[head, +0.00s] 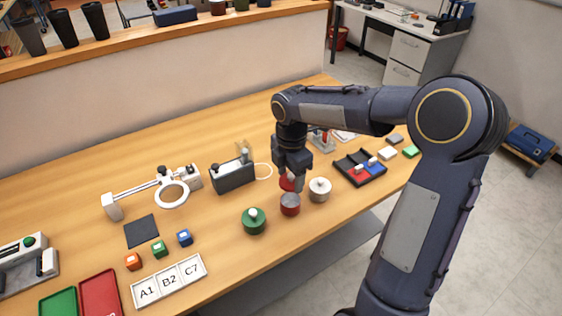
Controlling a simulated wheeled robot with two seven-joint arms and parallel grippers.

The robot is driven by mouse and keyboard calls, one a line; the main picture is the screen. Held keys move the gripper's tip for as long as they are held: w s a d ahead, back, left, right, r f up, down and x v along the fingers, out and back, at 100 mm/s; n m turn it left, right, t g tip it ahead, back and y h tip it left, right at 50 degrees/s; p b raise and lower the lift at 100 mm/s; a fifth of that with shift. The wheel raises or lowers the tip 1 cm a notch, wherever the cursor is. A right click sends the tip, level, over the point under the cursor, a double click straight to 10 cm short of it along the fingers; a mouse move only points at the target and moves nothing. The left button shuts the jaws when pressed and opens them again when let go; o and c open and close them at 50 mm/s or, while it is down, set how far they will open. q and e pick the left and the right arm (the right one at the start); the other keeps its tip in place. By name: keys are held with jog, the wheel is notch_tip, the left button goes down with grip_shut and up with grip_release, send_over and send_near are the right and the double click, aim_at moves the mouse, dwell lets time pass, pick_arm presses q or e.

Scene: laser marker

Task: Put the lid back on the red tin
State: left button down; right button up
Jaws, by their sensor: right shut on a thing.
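My left gripper is not in view.
A black tray (347,172) with red and blue pieces lies to the right. A dark grey box (232,177) stands behind left.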

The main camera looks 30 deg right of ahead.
jog(key=shift+f+b, duration=2.1)
jog(key=shift+f, duration=0.2)
jog(key=shift+f+b, duration=0.45)
jog(key=shift+f, duration=0.45)
jog(key=shift+p, duration=0.35)
jog(key=shift+f, duration=0.15)
dwell(0.4)
jog(key=o, duration=1.4)
jog(key=shift+c, duration=0.2)
